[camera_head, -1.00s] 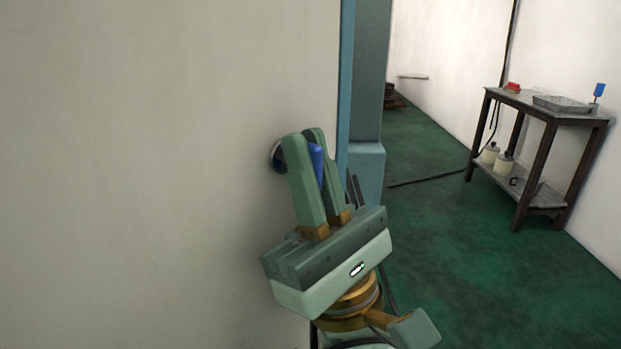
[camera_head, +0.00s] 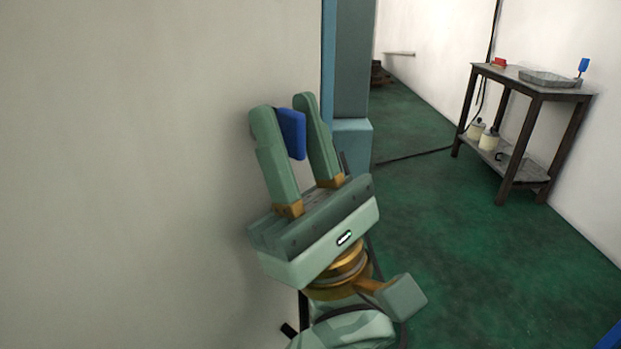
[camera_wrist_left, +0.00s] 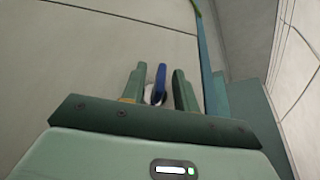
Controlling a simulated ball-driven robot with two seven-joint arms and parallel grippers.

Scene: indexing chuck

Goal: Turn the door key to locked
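The blue door key (camera_head: 291,134) stands out from the pale door (camera_head: 130,150) near its teal edge. My left gripper (camera_head: 284,104) is open, with one finger on each side of the key. In the head view the key overlaps the near finger's edge, and a gap shows to the other finger; I cannot tell if it touches. The left wrist view also shows the key (camera_wrist_left: 160,83) between the spread fingers, with a round pale lock piece (camera_wrist_left: 149,93) behind it. In the head view the lock is hidden. My right gripper is not in view.
A teal door post (camera_head: 350,90) stands just right of the gripper. Beyond it is open green floor (camera_head: 430,220). A dark table (camera_head: 540,92) with a grey tray, red and blue items stands at the right wall, pale containers on its lower shelf.

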